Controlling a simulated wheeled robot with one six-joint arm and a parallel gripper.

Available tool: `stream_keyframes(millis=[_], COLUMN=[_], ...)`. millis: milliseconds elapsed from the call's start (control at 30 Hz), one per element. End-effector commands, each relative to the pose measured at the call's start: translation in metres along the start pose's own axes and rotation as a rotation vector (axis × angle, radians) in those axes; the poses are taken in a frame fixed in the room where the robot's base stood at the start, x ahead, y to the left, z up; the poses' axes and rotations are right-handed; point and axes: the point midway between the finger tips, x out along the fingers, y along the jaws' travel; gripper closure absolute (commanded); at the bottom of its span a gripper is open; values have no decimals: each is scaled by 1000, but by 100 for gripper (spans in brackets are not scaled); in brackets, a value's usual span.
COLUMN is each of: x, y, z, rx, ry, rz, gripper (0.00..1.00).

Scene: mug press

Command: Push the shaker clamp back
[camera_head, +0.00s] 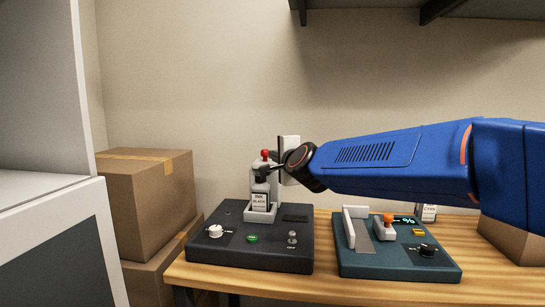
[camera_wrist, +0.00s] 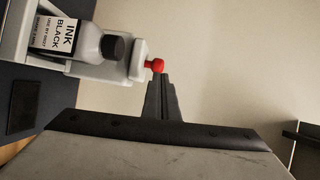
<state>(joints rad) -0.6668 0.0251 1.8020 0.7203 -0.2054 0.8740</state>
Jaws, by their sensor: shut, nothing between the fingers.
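The shaker (camera_head: 262,258) is a black box at the left of the table. An ink bottle (camera_head: 260,202) with a black cap stands in its light cradle (camera_head: 262,217). The pale clamp with a red knob (camera_head: 265,154) is at the top of the bottle. The wrist view also shows the red knob (camera_wrist: 158,66), beside the black cap (camera_wrist: 112,47). My gripper (camera_head: 283,168) is shut and empty, just right of the clamp. In the wrist view its fingertips (camera_wrist: 161,80) are very close to the red knob; I cannot tell whether they touch.
A teal device (camera_head: 385,268) with white plates and an orange knob (camera_head: 388,218) stands to the right on the wooden table (camera_head: 330,287). A small labelled bottle (camera_head: 428,213) is behind it. Cardboard boxes (camera_head: 150,205) and a white cabinet (camera_head: 50,215) are at the left.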

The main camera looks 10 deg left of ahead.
Motion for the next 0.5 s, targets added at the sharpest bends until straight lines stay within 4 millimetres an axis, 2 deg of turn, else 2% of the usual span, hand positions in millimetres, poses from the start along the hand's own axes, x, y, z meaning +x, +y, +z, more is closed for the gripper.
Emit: stream_keyframes(millis=[500], x=[-72], y=[1], z=[1], rx=[1], ry=[-1], rz=[1], gripper=[100])
